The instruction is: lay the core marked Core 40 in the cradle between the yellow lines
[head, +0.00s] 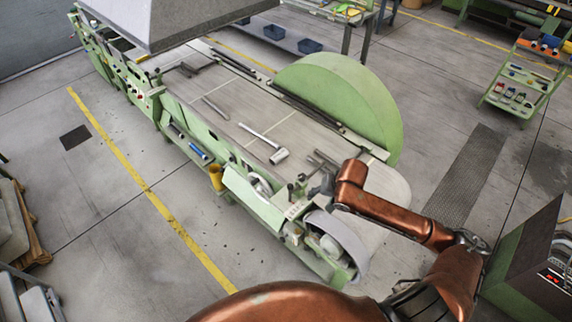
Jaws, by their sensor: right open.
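My right arm comes in from the lower right, and its wrist hangs over the near end of the long green machine (185,115). My right gripper (322,180) is open at that end, partly hidden and small among grey metal parts. I cannot tell whether it touches any of them. I cannot make out a core marked Core 40 or a cradle between yellow lines; no marking is readable here. My left gripper is not in view.
A hammer-like tool (265,141) and a short bar (215,108) lie on the machine's flat top. A large green half-round guard (345,100) rises behind it. A yellow floor line (150,190) runs along the clear floor at left. A tool cart (520,85) stands at upper right.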

